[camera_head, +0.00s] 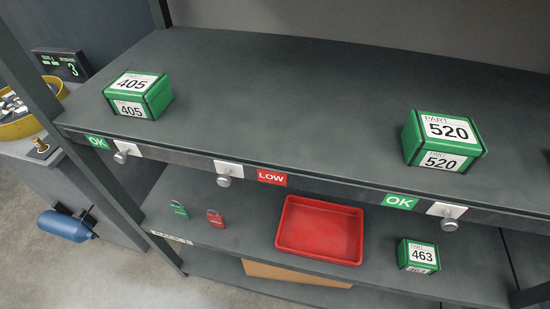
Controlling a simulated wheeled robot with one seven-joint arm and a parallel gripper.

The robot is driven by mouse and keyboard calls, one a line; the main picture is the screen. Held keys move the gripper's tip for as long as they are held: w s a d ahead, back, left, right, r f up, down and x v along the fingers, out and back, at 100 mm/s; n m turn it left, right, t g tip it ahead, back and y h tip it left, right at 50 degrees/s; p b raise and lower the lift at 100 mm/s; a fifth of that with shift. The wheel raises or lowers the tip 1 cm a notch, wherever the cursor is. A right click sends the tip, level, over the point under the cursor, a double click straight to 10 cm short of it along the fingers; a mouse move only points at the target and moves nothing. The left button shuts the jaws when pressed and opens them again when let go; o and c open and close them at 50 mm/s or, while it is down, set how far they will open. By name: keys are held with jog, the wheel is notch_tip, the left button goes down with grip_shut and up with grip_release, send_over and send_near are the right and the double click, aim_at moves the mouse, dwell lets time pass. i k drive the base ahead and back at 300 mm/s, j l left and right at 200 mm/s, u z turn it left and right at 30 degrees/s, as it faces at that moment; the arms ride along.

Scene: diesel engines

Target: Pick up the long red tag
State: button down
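A small red tag (215,219) with a loop at its top rests on the lower shelf, left of the middle in the head view. A similar green tag (180,211) is just to its left, apart from it. Both are small in the picture, and I cannot read any writing on them or judge their length well. A red label reading LOW (272,177) is fixed on the front edge of the upper shelf, above and right of the red tag. My gripper is not in view.
The lower shelf (380,275) holds a red tray (320,229) and a green box, part 463 (418,256). The upper shelf (290,105) overhangs it, with knobs along its edge and green boxes 405 (139,95) and 520 (443,142). A dark upright stands left.

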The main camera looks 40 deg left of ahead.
aim_at(215, 221)
jog(key=u, duration=2.1)
